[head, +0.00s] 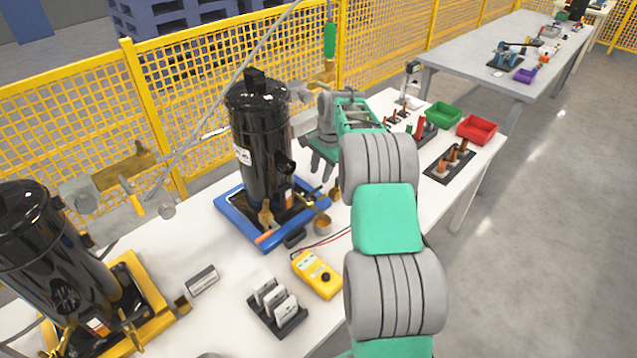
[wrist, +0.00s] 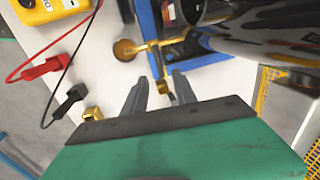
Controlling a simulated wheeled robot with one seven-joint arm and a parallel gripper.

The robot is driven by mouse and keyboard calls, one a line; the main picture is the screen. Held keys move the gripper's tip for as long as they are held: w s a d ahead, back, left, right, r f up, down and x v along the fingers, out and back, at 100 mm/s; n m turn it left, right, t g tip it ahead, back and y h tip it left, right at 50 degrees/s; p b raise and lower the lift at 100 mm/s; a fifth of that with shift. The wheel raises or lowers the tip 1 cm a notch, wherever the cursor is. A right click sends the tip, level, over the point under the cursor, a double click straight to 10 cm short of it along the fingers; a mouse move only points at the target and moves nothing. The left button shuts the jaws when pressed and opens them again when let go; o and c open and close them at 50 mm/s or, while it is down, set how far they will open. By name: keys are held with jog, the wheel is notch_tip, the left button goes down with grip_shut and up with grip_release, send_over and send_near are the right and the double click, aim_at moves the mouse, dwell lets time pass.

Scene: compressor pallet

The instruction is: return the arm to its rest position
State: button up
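My arm reaches forward over the white table, with my gripper (head: 322,170) pointing down just right of the black compressor (head: 262,150) on the blue pallet (head: 232,215). In the wrist view, the two grey fingers of my gripper (wrist: 160,92) stand apart. A brass fitting (wrist: 163,86) shows near and partly between the fingertips, with no visible grip on it. The blue pallet (wrist: 200,58) and the dark compressor (wrist: 255,30) lie beyond the fingers on the right. My arm hides part of the table in the head view.
A yellow multimeter (head: 317,274) with red and black leads and a dark holder (head: 277,306) lie in front. A second compressor (head: 50,260) stands left on a yellow pallet. Green (head: 443,114) and red bins (head: 476,129) stand right. A yellow mesh fence (head: 190,85) runs behind.

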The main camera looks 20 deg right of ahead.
jog(key=shift+s+r, duration=0.1)
jog(key=shift+r, duration=0.45)
jog(key=s+a+f+n+g, duration=0.2)
jog(key=s+f+n, duration=0.3)
jog(key=s, duration=0.3)
jog(key=s+a+f+n+g, duration=0.15)
jog(key=s+f+n, duration=0.3)
jog(key=s, duration=0.45)
jog(key=s+a+r+n, duration=0.1)
jog(key=s+a+r, duration=0.35)
jog(key=s, duration=0.35)
jog(key=s+a+r+n, duration=0.1)
jog(key=s+a+r, duration=0.35)
jog(key=s, duration=0.25)
jog(key=w+a+r+n+t, duration=0.1)
jog(key=a+r+n+t, duration=0.1)
jog(key=a+r+t, duration=0.3)
notch_tip(320, 180, up, 4)
jog(key=shift+a+h, duration=0.4)
jog(key=shift+a, duration=0.3)
